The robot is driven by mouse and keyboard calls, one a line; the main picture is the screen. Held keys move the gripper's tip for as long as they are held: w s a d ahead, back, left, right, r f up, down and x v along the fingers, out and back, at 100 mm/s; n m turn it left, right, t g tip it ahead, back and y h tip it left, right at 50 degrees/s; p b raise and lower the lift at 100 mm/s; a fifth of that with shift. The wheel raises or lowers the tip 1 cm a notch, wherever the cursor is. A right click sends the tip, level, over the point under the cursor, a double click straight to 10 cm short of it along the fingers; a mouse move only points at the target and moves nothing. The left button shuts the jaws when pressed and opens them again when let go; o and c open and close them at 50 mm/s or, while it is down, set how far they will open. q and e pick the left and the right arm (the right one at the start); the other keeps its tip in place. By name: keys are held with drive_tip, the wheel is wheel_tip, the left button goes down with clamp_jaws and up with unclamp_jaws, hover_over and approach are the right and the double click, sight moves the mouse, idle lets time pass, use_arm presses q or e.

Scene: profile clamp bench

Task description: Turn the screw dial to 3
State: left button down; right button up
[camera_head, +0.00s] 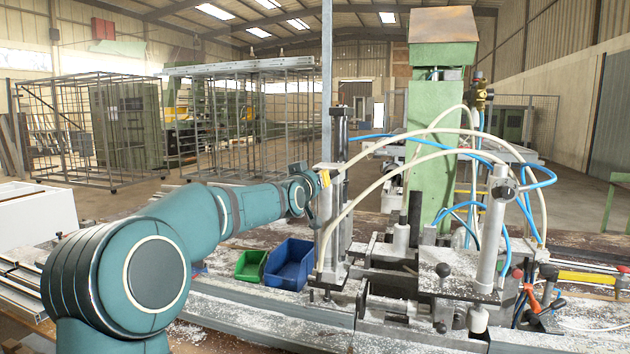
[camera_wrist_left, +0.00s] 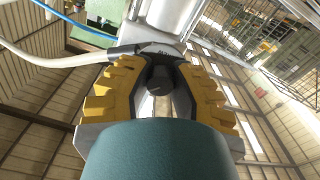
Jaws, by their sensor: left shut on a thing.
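My left gripper (camera_head: 324,179) is at the upright metal clamp post (camera_head: 335,215) in the middle of the head view, its arm coming in from the left. In the left wrist view, its yellow ribbed fingers (camera_wrist_left: 152,70) are closed around a small dark knob (camera_wrist_left: 160,84), which appears to be the screw dial. The fingers hide the sides of the knob. No numbers or pointer on it can be read. In the head view the dial itself is hidden behind the gripper. My right gripper is not in view.
White hoses (camera_head: 415,150) and blue hoses (camera_head: 537,183) arch close to the post. A green column (camera_head: 436,140) stands behind. Blue (camera_head: 290,264) and green (camera_head: 250,265) bins sit left of the post. A red-handled lever (camera_head: 530,292) is at the right.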

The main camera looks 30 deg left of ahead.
use_arm(q)
drive_tip(key=shift+r+m, duration=0.1)
drive_tip(key=shift+m, duration=1.6)
drive_tip(key=c, duration=0.8)
unclamp_jaws()
drive_tip(key=shift+o, duration=0.2)
drive_tip(key=v, duration=1.2)
